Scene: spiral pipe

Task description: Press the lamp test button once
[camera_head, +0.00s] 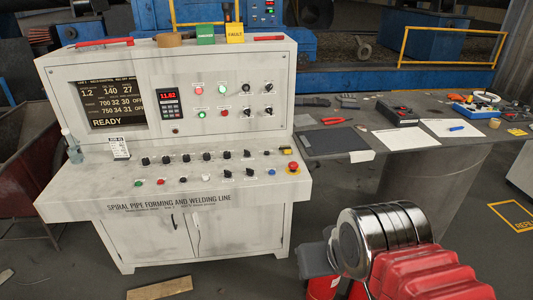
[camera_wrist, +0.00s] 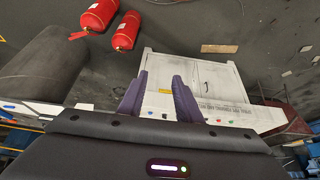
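The white control console (camera_head: 120,205) stands at the left centre in the head view. Its sloped desk carries rows of black knobs, a green button (camera_head: 138,183), a red button (camera_head: 160,181), a pale button (camera_head: 206,174) and a blue button (camera_head: 271,172). The labels are too small to read, so I cannot tell which is the lamp test button. My gripper (camera_wrist: 160,77) shows two dark purple fingers, spread apart and empty, in the wrist view. The console desk shows beyond and between them, upside down. In the head view my arm is at lower right, clear of the console.
A red emergency stop (camera_head: 293,166) sits at the desk's right end. A bottle (camera_head: 72,146) and a small card (camera_head: 120,149) stand at its left. A workbench (camera_head: 400,150) with tools is to the right. Fire extinguishers (camera_wrist: 98,15) stand on the floor near my arm.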

